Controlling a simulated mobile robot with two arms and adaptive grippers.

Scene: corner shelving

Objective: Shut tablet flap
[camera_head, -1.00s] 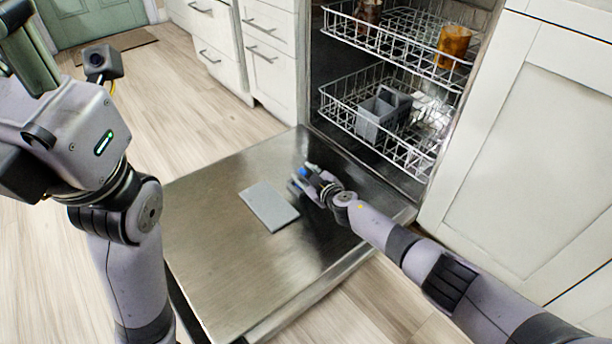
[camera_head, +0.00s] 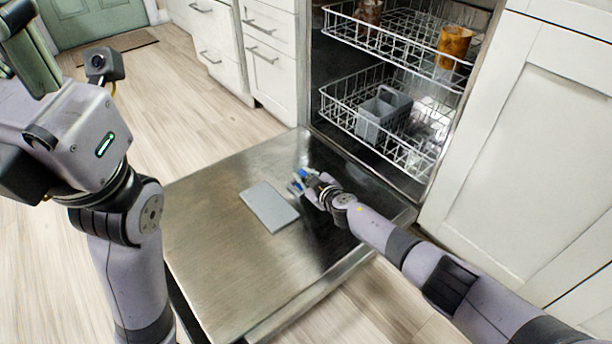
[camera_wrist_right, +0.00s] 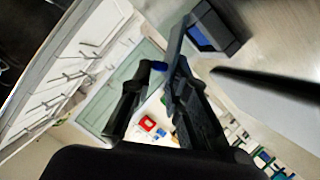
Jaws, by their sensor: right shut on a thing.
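The open dishwasher door (camera_head: 215,270) lies flat with its inner face up. Near its hinge side is the tablet dispenser, with blue (camera_head: 303,172) showing beside my right gripper (camera_head: 306,184). In the right wrist view the dispenser is a dark box with a blue inside (camera_wrist_right: 205,35). A thin grey flap (camera_wrist_right: 178,42) stands open from its edge, reaching to my right fingertips (camera_wrist_right: 160,74). The right gripper is shut on the flap; the exact contact is hard to see.
A flat grey panel (camera_head: 268,207) is on the door, left of the right gripper. The lower rack (camera_head: 345,95) holds a grey cutlery basket (camera_head: 384,113). The upper rack (camera_head: 385,40) holds an amber cup (camera_head: 454,42).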

